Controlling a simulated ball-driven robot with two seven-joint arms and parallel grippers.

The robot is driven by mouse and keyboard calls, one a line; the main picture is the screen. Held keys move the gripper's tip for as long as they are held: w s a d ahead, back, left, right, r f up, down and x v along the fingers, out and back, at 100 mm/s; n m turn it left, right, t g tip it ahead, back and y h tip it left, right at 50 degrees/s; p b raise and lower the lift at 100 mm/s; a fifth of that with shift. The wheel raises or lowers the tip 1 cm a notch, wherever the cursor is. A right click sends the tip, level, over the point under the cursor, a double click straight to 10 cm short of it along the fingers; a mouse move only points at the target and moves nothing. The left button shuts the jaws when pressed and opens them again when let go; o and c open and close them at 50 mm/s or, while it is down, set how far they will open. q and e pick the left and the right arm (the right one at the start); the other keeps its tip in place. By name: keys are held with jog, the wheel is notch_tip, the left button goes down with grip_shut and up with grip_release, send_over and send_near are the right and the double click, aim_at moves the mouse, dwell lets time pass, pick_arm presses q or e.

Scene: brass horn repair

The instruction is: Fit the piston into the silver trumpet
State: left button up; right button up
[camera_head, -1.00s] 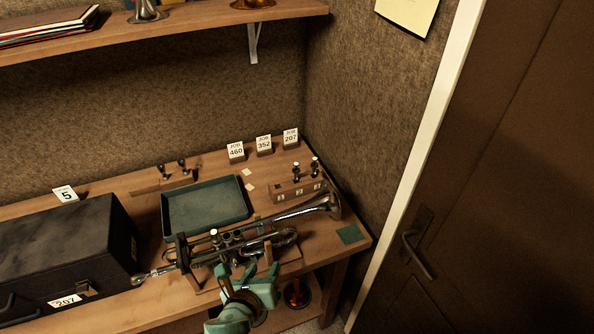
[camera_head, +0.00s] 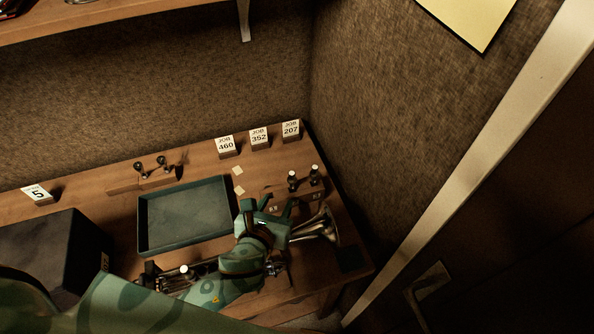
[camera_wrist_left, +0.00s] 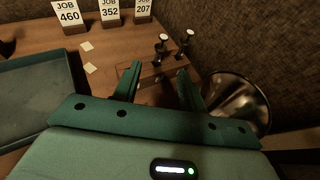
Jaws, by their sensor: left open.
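The silver trumpet lies along the front of the bench. Its bell (camera_head: 322,228) shows right of my left gripper, and its valve end (camera_head: 185,272) shows at the left. My left arm hides its middle. The bell also shows at the right in the wrist view (camera_wrist_left: 237,105). Two dark pistons with white tops, one left (camera_head: 292,181) and one right (camera_head: 314,174), stand upright at a wooden block (camera_head: 272,191). My left gripper (camera_head: 268,205) is open and empty, above the trumpet and just in front of the block. In the wrist view its fingers (camera_wrist_left: 160,76) point at the block, with the pistons beyond.
A green tray (camera_head: 141,225) lies left of the gripper. A black case (camera_head: 45,250) stands at the far left. Job cards 460 (camera_head: 227,146), 352 (camera_head: 259,138) and 207 (camera_head: 291,131) stand at the back. The felt-covered wall (camera_head: 375,130) rises close on the right.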

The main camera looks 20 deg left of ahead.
pick_arm(q)
send_near(291, 177)
notch_tip(291, 177, down, 2)
jog(key=w, duration=0.3)
jog(key=x, duration=0.2)
jog(key=b+x, duration=0.1)
jog(key=x, duration=0.1)
jog(key=shift+w+a+f+b, duration=0.15)
jog(key=shift+a+f+b, duration=0.05)
jog(key=shift+f+b, duration=0.1)
jog(key=shift+w, duration=0.55)
jog(key=b+x, duration=0.1)
jog(key=x, duration=0.3)
jog(key=shift+w+d, duration=0.15)
pick_arm(e)
jog(key=s+f, duration=0.2)
jog(key=f, duration=0.1)
jog(key=shift+a, duration=0.15)
pick_arm(q)
grip_shut()
pick_arm(e)
jog(key=shift+s, duration=0.1)
